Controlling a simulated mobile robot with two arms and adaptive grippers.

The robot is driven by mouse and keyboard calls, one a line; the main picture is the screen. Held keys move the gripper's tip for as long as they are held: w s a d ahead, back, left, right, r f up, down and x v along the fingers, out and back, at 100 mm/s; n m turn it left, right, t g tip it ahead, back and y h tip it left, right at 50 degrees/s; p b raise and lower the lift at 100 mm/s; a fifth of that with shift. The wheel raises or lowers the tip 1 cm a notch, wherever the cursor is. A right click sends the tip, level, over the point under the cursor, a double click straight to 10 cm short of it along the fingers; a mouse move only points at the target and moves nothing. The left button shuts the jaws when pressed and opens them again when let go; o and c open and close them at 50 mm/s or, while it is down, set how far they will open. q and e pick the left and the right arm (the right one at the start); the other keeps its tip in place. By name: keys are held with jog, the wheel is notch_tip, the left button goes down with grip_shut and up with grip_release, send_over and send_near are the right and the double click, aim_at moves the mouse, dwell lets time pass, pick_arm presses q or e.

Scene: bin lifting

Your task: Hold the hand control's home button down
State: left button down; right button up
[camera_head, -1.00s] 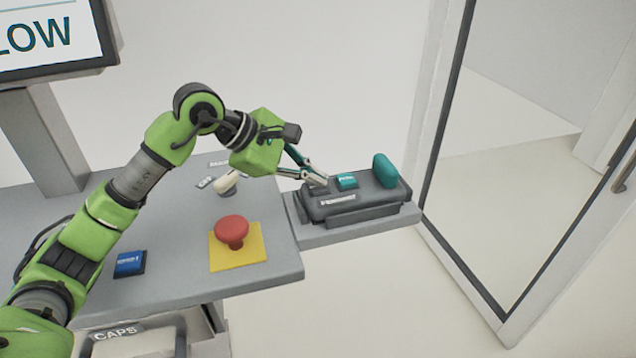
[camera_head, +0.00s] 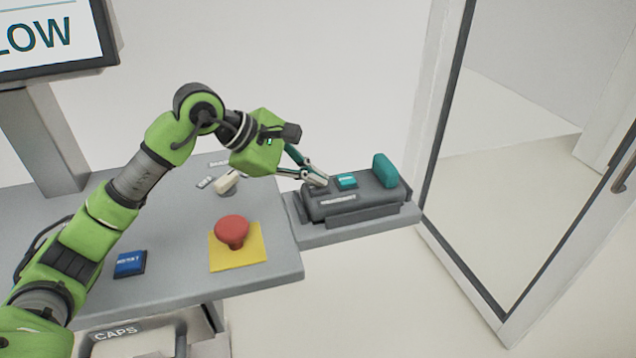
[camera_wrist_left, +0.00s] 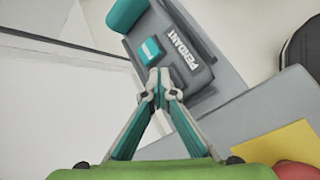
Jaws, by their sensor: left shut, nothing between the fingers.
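The hand control (camera_head: 350,203) is a dark grey box on a small grey shelf at the right end of the desk. It has a teal button (camera_head: 346,181) on top, a larger teal block (camera_head: 385,170) at its right end and a "PENDANT" label, legible in the wrist view (camera_wrist_left: 182,51). I cannot read the button's lettering. My left gripper (camera_head: 320,182) is shut and empty. Its tips are at the left part of the hand control, beside the teal button. In the wrist view the fingertips (camera_wrist_left: 161,78) appear just short of the teal button (camera_wrist_left: 151,51). My right gripper is not in view.
A red mushroom button (camera_head: 232,230) on a yellow plate (camera_head: 252,254) and a blue button (camera_head: 130,262) are on the grey desk (camera_head: 180,285). A cream lever (camera_head: 227,183) stands behind. A screen (camera_head: 50,38) is at upper left. A glass door (camera_head: 520,170) is at right.

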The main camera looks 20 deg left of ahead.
aim_at(315, 187)
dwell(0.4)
pick_arm(q)
jog(key=shift+r+p, duration=0.55)
jog(key=shift+r, duration=0.5)
jog(key=shift+r+p, duration=1.55)
jog(key=shift+r, duration=0.9)
jog(key=shift+f, duration=0.1)
